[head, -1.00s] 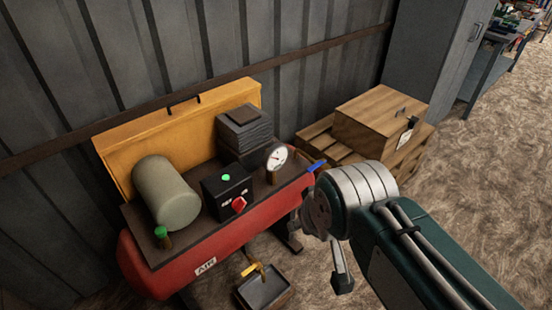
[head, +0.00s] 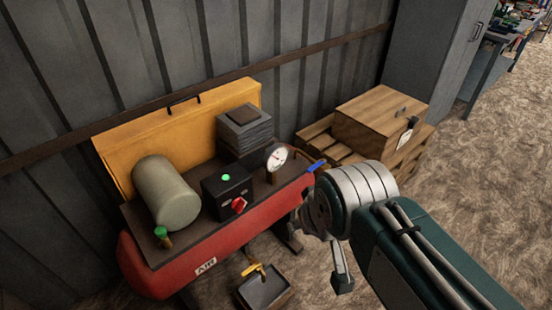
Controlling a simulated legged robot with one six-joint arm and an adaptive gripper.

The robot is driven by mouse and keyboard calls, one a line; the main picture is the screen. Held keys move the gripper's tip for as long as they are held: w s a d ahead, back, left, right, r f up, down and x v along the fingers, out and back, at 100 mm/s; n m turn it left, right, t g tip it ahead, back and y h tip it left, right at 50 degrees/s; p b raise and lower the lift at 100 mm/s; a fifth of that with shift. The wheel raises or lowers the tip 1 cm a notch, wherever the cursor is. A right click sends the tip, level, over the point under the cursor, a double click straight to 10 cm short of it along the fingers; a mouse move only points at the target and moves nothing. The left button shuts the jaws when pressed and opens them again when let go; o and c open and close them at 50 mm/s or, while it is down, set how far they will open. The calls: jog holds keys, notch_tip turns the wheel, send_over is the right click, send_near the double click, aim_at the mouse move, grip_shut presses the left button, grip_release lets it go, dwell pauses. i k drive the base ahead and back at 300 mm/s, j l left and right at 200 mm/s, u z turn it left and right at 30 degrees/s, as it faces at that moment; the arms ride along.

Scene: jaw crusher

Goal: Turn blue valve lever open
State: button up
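The blue valve lever (head: 316,166) shows at the right end of the red air tank (head: 225,245), just left of and above my arm's round wrist joint. Only the blue handle is clear; the valve body below it is partly hidden by my arm. My gripper (head: 342,284) hangs below the wrist joint; only a dark finger part shows, and the rest is hidden behind the arm. It appears apart from the lever. I cannot see both fingertips.
The compressor carries a black switch box (head: 226,190) with a red knob, a gauge (head: 276,157) and a grey cylinder (head: 166,192). A tray (head: 264,288) sits below a yellow lever (head: 254,268). A wooden crate (head: 375,120) on a pallet stands behind. Open floor lies right.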

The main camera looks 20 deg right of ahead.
aim_at(322, 163)
jog(key=z, duration=0.65)
jog(key=i+l+u, duration=0.2)
jog(key=l, duration=0.15)
jog(key=i+l+u, duration=0.25)
jog(key=l+u, duration=0.2)
jog(key=l, duration=0.25)
